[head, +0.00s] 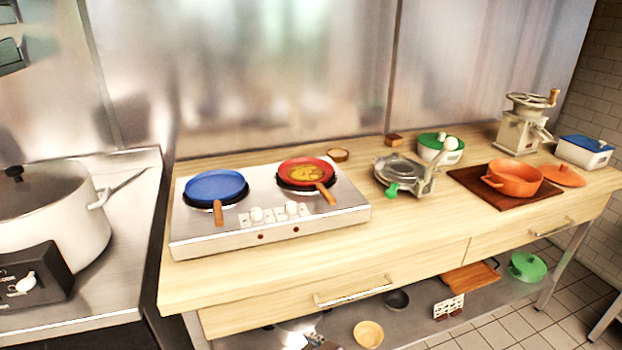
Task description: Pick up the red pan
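The red pan (321,164) sits on the right burner of a silver two-burner hot plate (335,216). It holds something yellow-orange, and its wooden handle (326,194) points toward the front right. A blue pan (214,186) sits on the left burner, with its wooden handle pointing to the front. Neither of my grippers can be made out in the head view.
The hot plate stands on a light wooden counter (420,232). Right of it are a metal press (396,170), a green-and-white container (430,152), an orange pot (515,180) on a dark board, and a grinder (515,132). A large pot (60,225) stands far left. The counter front is clear.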

